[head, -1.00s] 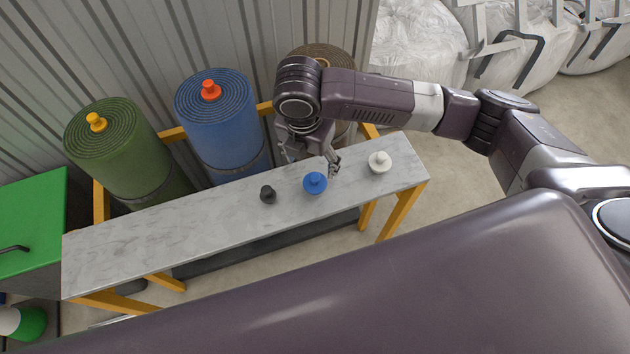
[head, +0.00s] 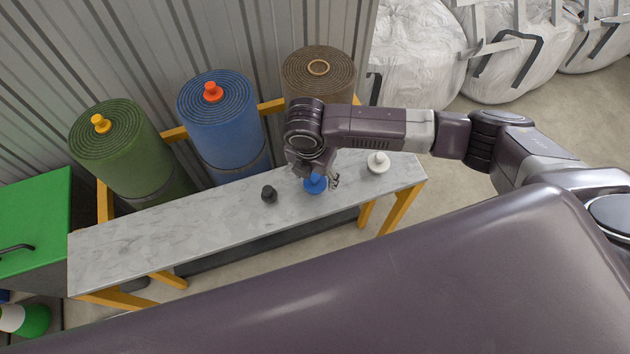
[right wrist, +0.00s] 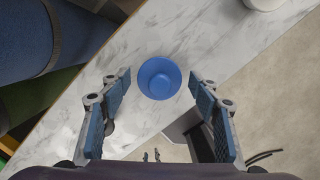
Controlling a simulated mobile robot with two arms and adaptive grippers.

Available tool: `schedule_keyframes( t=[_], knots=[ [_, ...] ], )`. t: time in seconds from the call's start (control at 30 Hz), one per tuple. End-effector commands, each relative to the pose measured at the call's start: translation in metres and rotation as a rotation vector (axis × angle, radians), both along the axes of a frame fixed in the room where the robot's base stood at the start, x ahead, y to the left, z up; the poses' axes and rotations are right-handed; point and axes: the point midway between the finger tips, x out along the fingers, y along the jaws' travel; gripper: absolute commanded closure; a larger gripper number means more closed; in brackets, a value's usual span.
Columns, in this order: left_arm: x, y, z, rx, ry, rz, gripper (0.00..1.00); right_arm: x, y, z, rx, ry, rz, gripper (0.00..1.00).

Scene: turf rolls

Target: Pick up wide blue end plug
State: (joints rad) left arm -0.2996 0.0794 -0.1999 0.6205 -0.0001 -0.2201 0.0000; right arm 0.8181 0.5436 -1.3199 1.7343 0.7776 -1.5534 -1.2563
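The wide blue end plug (head: 315,186) stands on the grey marble-look bench (head: 180,222), with my right gripper (head: 318,180) right over it and partly hiding it in the head view. In the right wrist view the blue plug (right wrist: 159,78) shows from above, round with a raised centre, lying between and a little beyond the fingertips. My right gripper (right wrist: 160,82) is open, with a blue-padded finger on either side of the plug and a gap to it on both sides. My left gripper is not in view.
A black plug (head: 269,194) stands left of the blue one, a white plug (head: 378,163) to its right. Behind the bench stand green (head: 120,145), blue (head: 222,120) and brown (head: 318,75) turf rolls. The bench's left part is clear.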

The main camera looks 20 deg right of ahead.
Motion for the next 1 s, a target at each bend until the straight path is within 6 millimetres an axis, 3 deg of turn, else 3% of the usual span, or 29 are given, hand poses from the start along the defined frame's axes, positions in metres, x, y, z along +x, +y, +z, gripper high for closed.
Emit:
schedule_keyframes(
  t=[0.03,0.3,0.73,0.87,1.0],
  knots=[
    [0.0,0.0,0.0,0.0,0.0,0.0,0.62,0.0,0.0,0.0,0.0,0.0,0.0,0.51],
    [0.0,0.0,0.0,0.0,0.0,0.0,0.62,0.0,0.0,0.0,0.0,0.0,0.0,0.8],
    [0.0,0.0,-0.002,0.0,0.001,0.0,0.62,0.001,0.001,0.012,0.001,-0.001,0.0,0.8],
    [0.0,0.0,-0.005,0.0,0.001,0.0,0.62,0.002,0.0,0.031,0.002,-0.005,0.001,0.8],
    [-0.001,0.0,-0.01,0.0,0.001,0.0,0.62,0.002,0.001,0.066,0.002,-0.006,0.001,0.8]
  ],
)
